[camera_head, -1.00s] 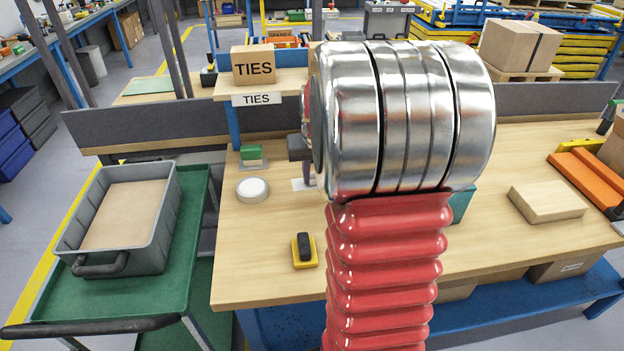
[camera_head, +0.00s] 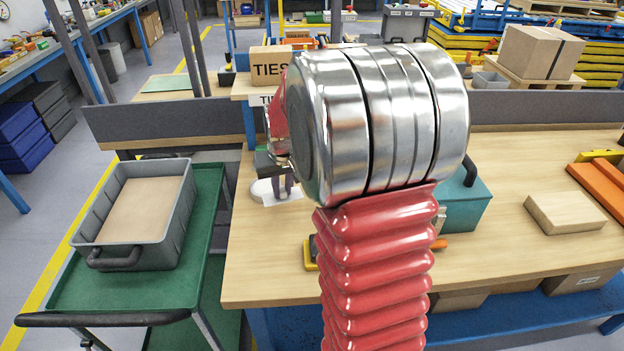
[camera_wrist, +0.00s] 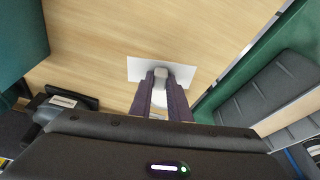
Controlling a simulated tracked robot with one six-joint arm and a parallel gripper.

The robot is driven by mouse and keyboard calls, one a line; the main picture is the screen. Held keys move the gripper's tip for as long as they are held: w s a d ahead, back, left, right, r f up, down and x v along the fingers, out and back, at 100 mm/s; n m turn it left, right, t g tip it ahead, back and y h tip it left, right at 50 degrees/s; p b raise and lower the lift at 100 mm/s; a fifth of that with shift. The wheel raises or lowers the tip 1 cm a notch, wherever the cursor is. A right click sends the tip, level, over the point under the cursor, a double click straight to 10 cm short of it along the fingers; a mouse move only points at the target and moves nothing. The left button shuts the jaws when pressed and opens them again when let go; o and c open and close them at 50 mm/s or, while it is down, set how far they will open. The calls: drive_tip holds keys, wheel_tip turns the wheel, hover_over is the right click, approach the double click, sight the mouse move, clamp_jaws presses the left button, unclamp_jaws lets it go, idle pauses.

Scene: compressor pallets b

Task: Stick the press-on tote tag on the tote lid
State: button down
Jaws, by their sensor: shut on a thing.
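My gripper (camera_head: 284,184) points down over the left part of the wooden bench. In the wrist view its fingers (camera_wrist: 160,84) are shut on a small grey grip on the white tag (camera_wrist: 140,68). The tag also shows below the fingers in the head view (camera_head: 291,195), held above the bench. The grey tote (camera_head: 180,222) stands on the green cart to the left, apart from my gripper. A flat tan panel (camera_head: 139,209) fills its top inside the rim; I cannot tell whether it is the lid. The tote's grey side shows at right in the wrist view (camera_wrist: 262,107).
A grey partition (camera_head: 168,120) runs behind.

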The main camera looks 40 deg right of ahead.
drive_tip(key=w+a+f+n, duration=0.2)
drive_tip(key=a, duration=0.8)
drive_tip(key=w+a+f+n+y, duration=0.1)
drive_tip(key=w+a+f+n, duration=0.1)
drive_tip(key=a, duration=0.9)
drive_tip(key=shift+w+a+f, duration=0.15)
drive_tip(key=shift+w+f, duration=0.2)
drive_tip(key=shift+f, duration=0.05)
drive_tip(key=shift+s, duration=0.15)
